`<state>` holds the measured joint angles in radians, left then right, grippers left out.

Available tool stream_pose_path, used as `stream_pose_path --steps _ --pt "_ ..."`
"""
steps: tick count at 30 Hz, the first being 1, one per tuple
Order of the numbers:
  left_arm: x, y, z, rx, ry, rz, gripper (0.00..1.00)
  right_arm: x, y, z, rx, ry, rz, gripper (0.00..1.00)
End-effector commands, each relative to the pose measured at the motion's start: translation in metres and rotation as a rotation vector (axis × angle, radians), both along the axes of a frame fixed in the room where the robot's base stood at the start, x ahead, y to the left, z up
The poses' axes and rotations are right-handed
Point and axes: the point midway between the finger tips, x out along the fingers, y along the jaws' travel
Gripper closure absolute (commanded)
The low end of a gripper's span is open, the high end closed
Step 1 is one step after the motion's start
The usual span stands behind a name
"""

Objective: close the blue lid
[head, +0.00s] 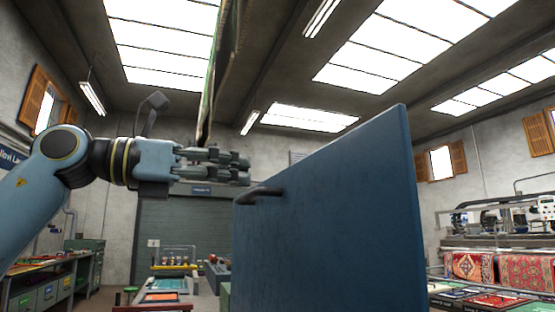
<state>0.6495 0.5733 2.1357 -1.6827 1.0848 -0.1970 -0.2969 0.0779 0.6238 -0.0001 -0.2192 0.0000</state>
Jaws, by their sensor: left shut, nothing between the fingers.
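The blue lid (335,215) stands raised, close to upright, in the middle and right of the head view. A dark handle (259,195) is on its left edge. My left gripper (247,169) comes in from the left and is shut and empty. In the picture its fingertips are just above and left of the handle; I cannot tell whether they touch it. What the lid is hinged to is below the frame. My right gripper is not in view.
A work table (165,295) with coloured items stands behind at lower left. Green cabinets (50,290) are at the far left. Patterned rugs (500,268) hang on a machine at the right. The space above the lid is open.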

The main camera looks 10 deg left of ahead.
Motion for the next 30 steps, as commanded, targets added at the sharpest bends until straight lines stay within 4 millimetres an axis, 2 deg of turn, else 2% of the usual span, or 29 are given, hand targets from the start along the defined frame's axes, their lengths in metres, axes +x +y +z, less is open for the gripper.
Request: stream_pose_path --steps 4,13,17,30 --pt "0.013 -0.021 0.004 -0.007 0.001 -0.005 1.0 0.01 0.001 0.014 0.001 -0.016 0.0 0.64" --pt "0.034 -0.051 0.002 -0.005 0.002 -0.002 1.0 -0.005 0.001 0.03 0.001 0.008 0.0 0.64" --pt "0.037 -0.056 0.001 -0.001 0.002 -0.001 1.0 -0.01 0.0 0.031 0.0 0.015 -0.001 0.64" --pt "0.039 -0.057 0.0 0.004 0.004 0.0 1.0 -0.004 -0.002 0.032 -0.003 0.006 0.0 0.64"
